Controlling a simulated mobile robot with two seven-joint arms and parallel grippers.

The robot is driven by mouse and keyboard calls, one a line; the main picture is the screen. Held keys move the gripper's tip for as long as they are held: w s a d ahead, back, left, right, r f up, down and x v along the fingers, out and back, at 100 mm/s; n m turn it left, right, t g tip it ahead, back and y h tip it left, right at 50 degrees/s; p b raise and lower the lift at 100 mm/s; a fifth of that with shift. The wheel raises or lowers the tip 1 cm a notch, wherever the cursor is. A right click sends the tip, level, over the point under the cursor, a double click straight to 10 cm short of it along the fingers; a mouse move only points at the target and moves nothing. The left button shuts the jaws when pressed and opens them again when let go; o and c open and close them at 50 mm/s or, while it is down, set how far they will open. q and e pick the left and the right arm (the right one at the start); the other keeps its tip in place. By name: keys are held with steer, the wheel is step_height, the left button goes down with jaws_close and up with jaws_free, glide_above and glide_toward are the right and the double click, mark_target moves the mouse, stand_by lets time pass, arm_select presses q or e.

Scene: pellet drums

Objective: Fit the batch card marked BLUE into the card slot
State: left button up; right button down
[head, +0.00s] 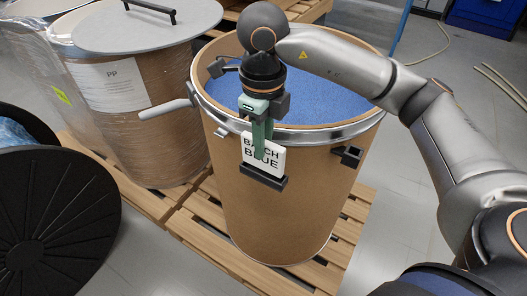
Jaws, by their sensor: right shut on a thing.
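The white batch card (272,160), printed BATCH BLUE, is upright at the front of the open brown drum (285,215) that holds blue pellets. My right gripper (262,136) comes from above, over the drum's rim, and is shut on the card's upper part. Its green fingers cover part of the lettering. The black card slot (264,179) is on the drum's front wall. The card's lower edge meets the slot in this view; I cannot tell whether it is inside or just in front of it. My left gripper is not in view.
The drum stands on a wooden pallet (180,227). A metal rim ring (335,132) and a black bracket (350,157) are on the drum. A wrapped drum marked PP (165,155) with a grey lid (150,25) stands left. A black ribbed disc (60,225) is at lower left.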

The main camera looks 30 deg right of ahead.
steer(key=shift+w+d+f, duration=0.2)
steer(key=shift+w+f, duration=0.1)
steer(key=shift+f, duration=0.1)
steer(key=shift+w+d+f, duration=0.1)
steer(key=shift+w+f, duration=0.1)
steer(key=shift+f, duration=1.75)
steer(key=c, duration=0.8)
jaws_free()
steer(key=shift+r, duration=0.1)
step_height(320, 180, up, 12)
steer(key=shift+r+p, duration=0.1)
steer(key=shift+p, duration=0.5)
